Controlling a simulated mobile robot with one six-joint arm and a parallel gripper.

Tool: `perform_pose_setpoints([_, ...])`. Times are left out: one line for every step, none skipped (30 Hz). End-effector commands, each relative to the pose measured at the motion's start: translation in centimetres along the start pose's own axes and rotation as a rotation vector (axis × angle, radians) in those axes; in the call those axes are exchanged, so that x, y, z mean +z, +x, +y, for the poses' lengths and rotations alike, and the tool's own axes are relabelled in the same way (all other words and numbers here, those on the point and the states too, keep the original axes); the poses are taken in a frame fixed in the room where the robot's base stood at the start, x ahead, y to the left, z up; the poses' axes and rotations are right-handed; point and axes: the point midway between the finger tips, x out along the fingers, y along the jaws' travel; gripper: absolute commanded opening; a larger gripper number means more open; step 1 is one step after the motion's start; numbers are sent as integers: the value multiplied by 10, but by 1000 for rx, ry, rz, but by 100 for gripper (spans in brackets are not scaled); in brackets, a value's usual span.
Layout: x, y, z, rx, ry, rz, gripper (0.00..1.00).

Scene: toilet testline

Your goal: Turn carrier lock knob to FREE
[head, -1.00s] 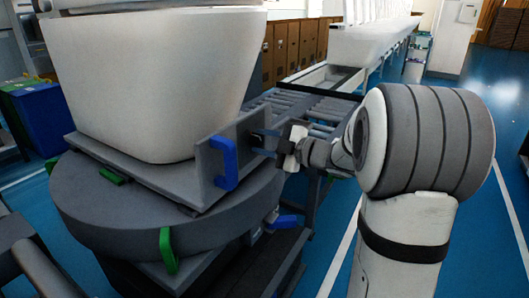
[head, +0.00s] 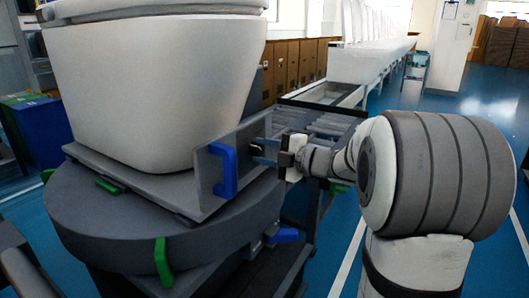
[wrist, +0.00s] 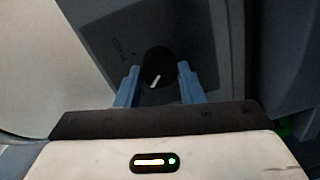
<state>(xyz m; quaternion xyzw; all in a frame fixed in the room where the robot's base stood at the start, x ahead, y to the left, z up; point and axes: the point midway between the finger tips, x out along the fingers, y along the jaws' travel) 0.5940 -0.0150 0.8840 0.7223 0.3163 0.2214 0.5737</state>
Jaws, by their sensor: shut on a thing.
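The carrier lock knob (wrist: 151,62) is round and black with a white pointer line, on a dark grey panel. The pointer is tilted a little off the vertical in the wrist view. Small lettering (wrist: 125,45) stands to the knob's left, too dim to read surely. My gripper (wrist: 161,80) has its two blue fingers on either side of the knob, shut on it. In the head view my gripper (head: 264,151) reaches the right side of the grey carrier (head: 207,178); the knob is hidden there.
A white toilet body (head: 150,90) sits on the carrier, above a round grey turntable (head: 110,235). A blue handle (head: 228,171) stands out from the carrier close to my fingers. A roller conveyor (head: 325,122) lies behind. Blue floor is open at right.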

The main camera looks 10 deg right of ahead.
Motion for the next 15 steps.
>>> perform_pose_setpoints([-1, 0, 0, -2, 0, 2, 12])
perform_pose_setpoints([-1, 0, -1, -2, 0, 2, 12])
perform_pose_setpoints([-1, 0, 0, -1, 0, 2, 38])
perform_pose_setpoints([0, 0, -1, -1, 0, 2, 40])
perform_pose_setpoints([0, 0, 0, -1, 0, 2, 43])
perform_pose_setpoints([0, 0, 0, -1, 0, 2, 46])
perform_pose_setpoints([0, 0, 0, -1, 0, 1, 48])
perform_pose_setpoints([0, 0, 0, -1, 0, 1, 51])
perform_pose_setpoints([0, 0, 0, -1, 1, 1, 54])
perform_pose_setpoints([0, 0, 0, -1, 1, 1, 56])
perform_pose_setpoints([0, 0, 0, -1, 1, 1, 56])
perform_pose_setpoints([0, 0, 0, 0, 1, 1, 56])
perform_pose_setpoints([0, 0, 0, 0, 1, 1, 56])
perform_pose_setpoints([0, 0, 0, 0, 1, 1, 56])
perform_pose_setpoints([0, 0, 0, 0, 1, 0, 56])
